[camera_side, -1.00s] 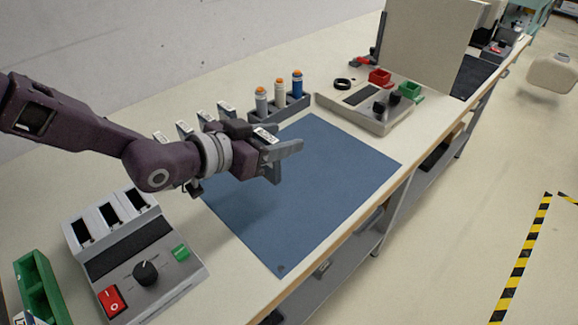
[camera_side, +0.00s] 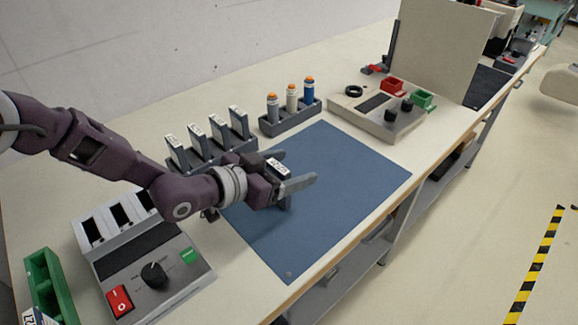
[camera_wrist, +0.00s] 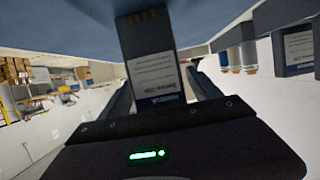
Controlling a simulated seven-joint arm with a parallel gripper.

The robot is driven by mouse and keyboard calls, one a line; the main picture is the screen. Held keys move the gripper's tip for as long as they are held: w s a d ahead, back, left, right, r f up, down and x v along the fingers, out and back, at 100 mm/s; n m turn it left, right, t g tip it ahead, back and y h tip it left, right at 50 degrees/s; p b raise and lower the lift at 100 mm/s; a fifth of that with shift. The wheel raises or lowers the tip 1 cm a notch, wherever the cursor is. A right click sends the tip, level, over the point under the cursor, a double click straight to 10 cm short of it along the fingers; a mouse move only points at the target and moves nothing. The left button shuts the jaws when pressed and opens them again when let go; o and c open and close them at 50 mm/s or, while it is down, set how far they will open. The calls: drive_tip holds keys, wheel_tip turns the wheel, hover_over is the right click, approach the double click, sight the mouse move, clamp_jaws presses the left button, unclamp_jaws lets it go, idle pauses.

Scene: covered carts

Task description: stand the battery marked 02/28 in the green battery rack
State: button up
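My gripper (camera_side: 292,178) is above the blue mat, its fingers on both sides of a dark battery (camera_side: 278,168) with a white label on top. The same battery (camera_wrist: 155,62) hangs between the fingers in the wrist view, with a printed label and gold contacts. I cannot read its date clearly. The green battery rack (camera_side: 45,280) is at the lower left of the side view, beyond the grey charger and far from my gripper. A white-labelled item (camera_side: 30,316) shows at its near end, cut by the picture edge.
A grey charger (camera_side: 180,285) with empty slots, knob and red switch stands between the rack and the mat (camera_side: 330,190). A dark rack behind my gripper holds several labelled batteries (camera_side: 197,138). A grey holder (camera_side: 290,122) bears three orange-topped cylinders. A control box (camera_side: 350,108) stands farther right.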

drive_tip(key=shift+r, duration=0.2)
drive_tip(key=v, duration=1.2)
drive_tip(key=shift+f, duration=0.1)
